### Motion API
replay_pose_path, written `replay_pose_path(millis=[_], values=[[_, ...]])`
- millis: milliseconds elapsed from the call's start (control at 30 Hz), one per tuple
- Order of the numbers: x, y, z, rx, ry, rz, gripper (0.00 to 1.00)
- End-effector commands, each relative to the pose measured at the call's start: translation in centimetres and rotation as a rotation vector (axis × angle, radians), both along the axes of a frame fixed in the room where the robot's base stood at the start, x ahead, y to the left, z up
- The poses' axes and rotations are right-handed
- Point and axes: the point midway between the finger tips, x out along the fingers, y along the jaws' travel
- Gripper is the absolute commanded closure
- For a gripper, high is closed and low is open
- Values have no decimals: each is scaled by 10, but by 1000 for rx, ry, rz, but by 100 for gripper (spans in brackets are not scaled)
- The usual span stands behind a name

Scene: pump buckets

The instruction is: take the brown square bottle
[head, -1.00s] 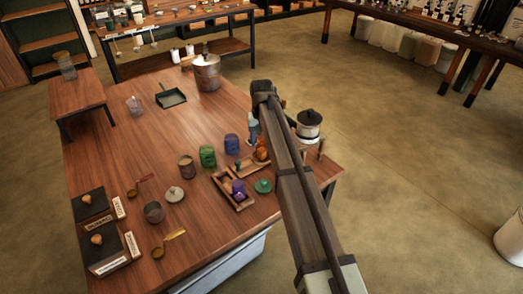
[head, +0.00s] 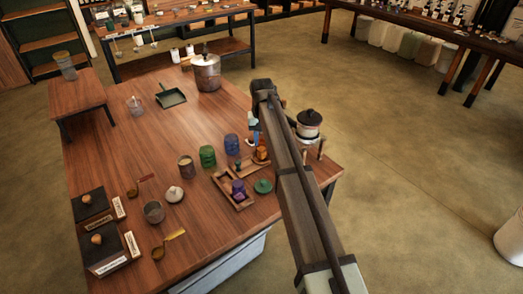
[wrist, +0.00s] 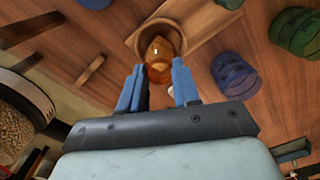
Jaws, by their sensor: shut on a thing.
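The brown bottle (wrist: 160,58), glossy and amber, stands at a round recess of a wooden tray (wrist: 200,28) in the wrist view. My gripper (wrist: 158,76) has its blue fingers on either side of the bottle and is shut on it. In the head view the bottle (head: 262,153) shows as a small orange shape beside my arm, at the tray's far right end. The arm hides most of my gripper (head: 250,139) there, with only a bit of blue finger showing. I cannot tell whether the bottle's base touches the tray.
A purple jar (head: 238,190) sits in the tray's near part. A blue jar (head: 231,144) and a green jar (head: 207,156) stand to the left. A green lid (head: 263,186) lies to the right. A white-and-black pot (head: 309,124) stands beyond my arm.

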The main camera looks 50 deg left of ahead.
Motion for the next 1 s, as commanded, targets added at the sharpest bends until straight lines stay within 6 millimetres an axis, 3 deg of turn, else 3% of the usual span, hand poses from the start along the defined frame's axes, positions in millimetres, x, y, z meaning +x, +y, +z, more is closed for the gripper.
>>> replay_pose_path(millis=[1000], values=[[0, 0, 49, 1, 0, 0, 100]])
